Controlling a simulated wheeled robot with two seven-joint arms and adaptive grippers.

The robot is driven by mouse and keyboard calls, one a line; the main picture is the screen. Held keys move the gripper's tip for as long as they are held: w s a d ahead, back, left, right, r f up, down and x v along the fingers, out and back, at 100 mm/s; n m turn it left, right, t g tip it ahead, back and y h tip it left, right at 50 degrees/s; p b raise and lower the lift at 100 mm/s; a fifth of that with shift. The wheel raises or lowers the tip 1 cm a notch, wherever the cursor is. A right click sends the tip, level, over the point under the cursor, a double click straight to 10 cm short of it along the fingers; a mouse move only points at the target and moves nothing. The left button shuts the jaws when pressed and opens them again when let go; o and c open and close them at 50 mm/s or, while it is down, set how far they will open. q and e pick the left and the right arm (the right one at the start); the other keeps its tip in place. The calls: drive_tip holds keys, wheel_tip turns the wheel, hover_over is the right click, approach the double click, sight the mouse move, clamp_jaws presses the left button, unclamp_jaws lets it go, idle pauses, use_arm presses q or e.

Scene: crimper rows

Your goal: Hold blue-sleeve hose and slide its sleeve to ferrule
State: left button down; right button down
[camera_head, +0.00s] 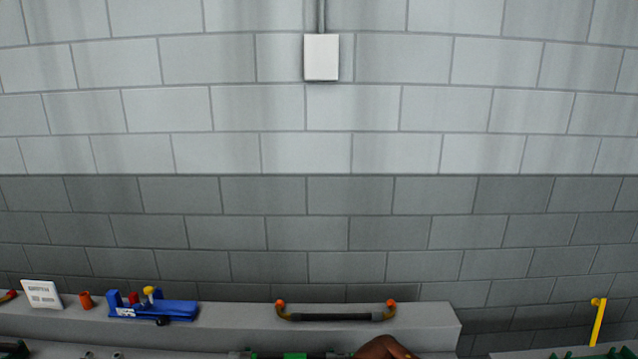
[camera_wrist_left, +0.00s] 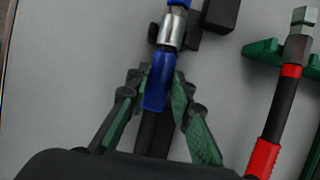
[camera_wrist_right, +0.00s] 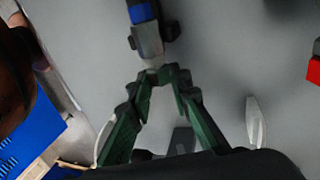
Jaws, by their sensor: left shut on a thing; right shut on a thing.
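In the left wrist view, my left gripper (camera_wrist_left: 160,80) has its green-padded fingers closed around a blue sleeve (camera_wrist_left: 157,88) on a dark hose. A silver ferrule (camera_wrist_left: 172,30) sits just beyond the sleeve, with a blue part above it; the sleeve's upper end is close to the ferrule, and I cannot tell whether they touch. In the right wrist view, my right gripper (camera_wrist_right: 158,78) is closed at the lower end of a grey metal fitting (camera_wrist_right: 148,42). A blue band (camera_wrist_right: 141,13) lies above that fitting. The gripped part is mostly hidden between the fingers.
A red-sleeved hose (camera_wrist_left: 276,120) lies right of my left gripper on a green holder (camera_wrist_left: 262,50). A blue tool (camera_head: 160,309) stands on the grey ledge (camera_head: 235,320), and another hose (camera_head: 335,317) lies along it. A brown rounded thing (camera_head: 382,348) is at the bottom edge.

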use_arm(q)
drive_tip(key=shift+a, duration=0.4)
use_arm(e)
drive_tip(key=shift+d, duration=0.1)
use_arm(q)
drive_tip(key=c, duration=1.6)
unclamp_jaws()
drive_tip(key=shift+d, duration=0.1)
drive_tip(key=v, duration=1.2)
use_arm(e)
drive_tip(key=c, duration=1.7)
unclamp_jaws()
